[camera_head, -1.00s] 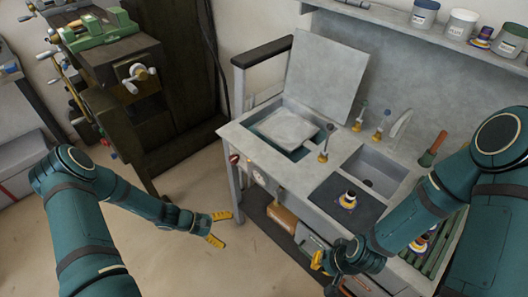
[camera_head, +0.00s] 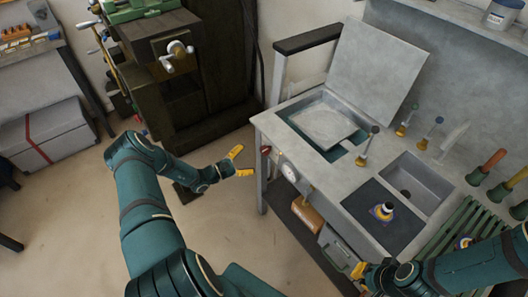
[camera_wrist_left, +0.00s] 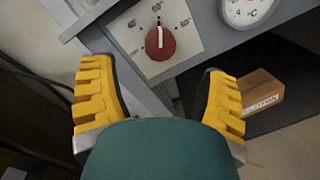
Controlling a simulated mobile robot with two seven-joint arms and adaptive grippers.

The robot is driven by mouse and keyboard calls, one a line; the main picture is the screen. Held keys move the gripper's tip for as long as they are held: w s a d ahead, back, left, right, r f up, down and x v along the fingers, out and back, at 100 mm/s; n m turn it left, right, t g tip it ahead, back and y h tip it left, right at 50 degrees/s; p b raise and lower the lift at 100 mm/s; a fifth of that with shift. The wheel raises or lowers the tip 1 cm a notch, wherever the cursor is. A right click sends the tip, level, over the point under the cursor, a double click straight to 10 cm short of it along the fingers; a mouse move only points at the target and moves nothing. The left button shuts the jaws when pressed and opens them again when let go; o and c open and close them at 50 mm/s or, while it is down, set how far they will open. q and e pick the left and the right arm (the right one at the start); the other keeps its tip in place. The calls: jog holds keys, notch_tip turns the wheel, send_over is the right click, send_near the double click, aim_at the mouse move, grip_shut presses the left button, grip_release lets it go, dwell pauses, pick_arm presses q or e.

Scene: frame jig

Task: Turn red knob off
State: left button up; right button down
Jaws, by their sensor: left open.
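The red knob (camera_wrist_left: 160,43) sits on a pale dial plate on the front of the grey sink bench. It has a white pointer line, running nearly upright in the left wrist view. In the head view the knob (camera_head: 266,150) shows small at the bench's front left. My left gripper (camera_head: 240,163) is open and empty, just left of the knob. In the left wrist view its yellow fingers (camera_wrist_left: 158,98) are spread wide, with the knob beyond and between them, not touched. My right gripper (camera_head: 361,271) is low at the bench front, its fingers partly hidden.
A round gauge (camera_head: 290,172) is right of the knob. A cardboard box (camera_head: 307,216) lies on the lower shelf. The bench leg (camera_head: 262,190) stands close to my left gripper. A dark machine (camera_head: 205,75) is behind at left. The floor left of the bench is clear.

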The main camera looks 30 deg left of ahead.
aim_at(262, 152)
pick_arm(q)
jog(key=x, duration=0.7)
jog(key=shift+w+d+b, duration=0.2)
jog(key=shift+w+b, duration=0.1)
jog(key=shift+b, duration=0.05)
jog(key=c, duration=1.2)
